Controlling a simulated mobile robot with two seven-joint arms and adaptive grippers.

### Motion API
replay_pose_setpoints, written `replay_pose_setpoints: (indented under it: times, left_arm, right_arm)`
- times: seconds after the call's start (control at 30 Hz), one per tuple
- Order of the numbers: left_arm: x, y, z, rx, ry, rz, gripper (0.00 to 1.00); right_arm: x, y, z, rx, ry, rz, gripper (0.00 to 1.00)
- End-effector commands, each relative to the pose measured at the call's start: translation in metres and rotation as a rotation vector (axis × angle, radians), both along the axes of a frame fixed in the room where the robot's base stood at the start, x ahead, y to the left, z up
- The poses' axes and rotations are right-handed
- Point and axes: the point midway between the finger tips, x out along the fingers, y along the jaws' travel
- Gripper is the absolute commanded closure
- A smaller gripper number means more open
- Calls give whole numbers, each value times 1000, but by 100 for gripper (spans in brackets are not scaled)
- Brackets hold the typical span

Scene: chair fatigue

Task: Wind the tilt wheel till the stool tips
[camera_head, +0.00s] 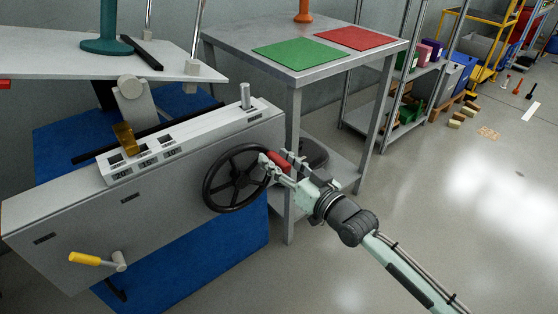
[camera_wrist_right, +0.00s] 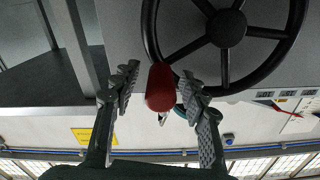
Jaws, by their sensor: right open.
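The tilt wheel (camera_head: 236,178) is a black spoked handwheel on the side of a long grey machine (camera_head: 150,195). A red grip (camera_head: 279,162) sticks out at its right rim. My right gripper (camera_head: 277,165) is at this grip. In the right wrist view the wheel (camera_wrist_right: 227,28) is at the top, and the red grip (camera_wrist_right: 160,88) stands between the open fingers of the gripper (camera_wrist_right: 160,90), with gaps visible beside it. A teal post with a round base (camera_head: 105,45) stands on a pale plate (camera_head: 185,68); its top is cut off, and I cannot tell if it is the stool.
A yellow-handled crank (camera_head: 85,259) sits low on the machine, and a brass piece (camera_head: 125,138) on its top. A grey table (camera_head: 225,38) with green (camera_head: 300,53) and red (camera_head: 355,38) squares stands behind. Shelving (camera_head: 400,100) is beyond. The floor at right is mostly clear.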

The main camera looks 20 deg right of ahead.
Motion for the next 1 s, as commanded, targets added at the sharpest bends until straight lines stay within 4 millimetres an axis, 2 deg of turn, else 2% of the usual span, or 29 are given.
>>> replay_pose_setpoints:
  times: [0.17, 0.5, 0.63, 0.8, 1.0]
  left_arm:
    - [0, 0, 1, 0, 0, 0, 57]
    - [0, 0, 0, 0, 0, 0, 57]
    - [0, 0, 0, 0, 0, 0, 57]
    - [0, 0, 0, 0, 0, 0, 57]
    - [0, 0, 0, 0, 0, 0, 57]
  right_arm:
    - [-10, -3, -1, 0, 1, 0, 56]
    - [-76, -27, -2, -3, 4, 0, 56]
    - [-96, -35, -2, -1, 4, 0, 56]
    - [-110, -40, 0, 0, 1, 0, 56]
    - [-113, -41, 0, 0, 0, 0, 56]
